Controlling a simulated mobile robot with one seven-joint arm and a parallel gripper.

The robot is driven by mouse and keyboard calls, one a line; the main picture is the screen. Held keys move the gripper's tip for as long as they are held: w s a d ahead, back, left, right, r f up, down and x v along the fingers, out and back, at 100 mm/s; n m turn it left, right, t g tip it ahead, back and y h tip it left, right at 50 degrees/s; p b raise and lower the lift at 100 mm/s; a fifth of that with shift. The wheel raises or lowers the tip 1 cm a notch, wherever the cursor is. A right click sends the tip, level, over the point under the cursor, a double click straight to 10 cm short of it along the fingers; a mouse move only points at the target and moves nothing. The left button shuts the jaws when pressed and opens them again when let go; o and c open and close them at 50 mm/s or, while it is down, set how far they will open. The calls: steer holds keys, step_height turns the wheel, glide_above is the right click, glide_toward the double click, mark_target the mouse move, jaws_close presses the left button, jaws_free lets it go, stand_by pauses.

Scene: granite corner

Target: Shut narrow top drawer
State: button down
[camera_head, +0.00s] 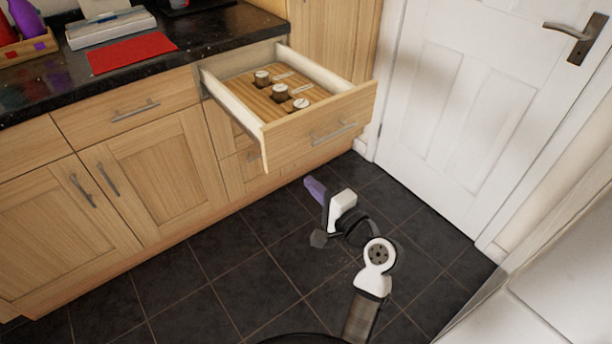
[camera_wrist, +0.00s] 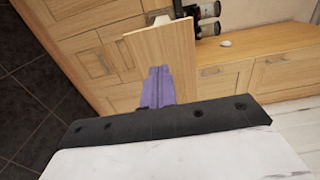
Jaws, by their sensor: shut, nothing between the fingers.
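The narrow top drawer (camera_head: 300,142) is pulled well out from under the dark counter. Its wooden front has a metal bar handle (camera_head: 333,133). Several small jars or lidded containers (camera_head: 280,92) sit in the wooden insert inside it. My gripper (camera_head: 312,186) has purple fingers, shut and empty, below and in front of the drawer in the head view. In the wrist view the purple fingers (camera_wrist: 158,82) overlap the lower part of a wooden panel, which looks like the drawer front (camera_wrist: 170,45). I cannot tell whether they touch it.
Closed cabinets and drawers (camera_head: 125,112) line the left. A red mat (camera_head: 130,53) lies on the black counter (camera_head: 215,32). A white door (camera_head: 455,100) with a lever handle stands at the right. The dark tiled floor (camera_head: 225,270) is clear in front of the cabinets.

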mark_target(276, 150)
steer(key=p+x, duration=0.2)
steer(key=x, duration=1)
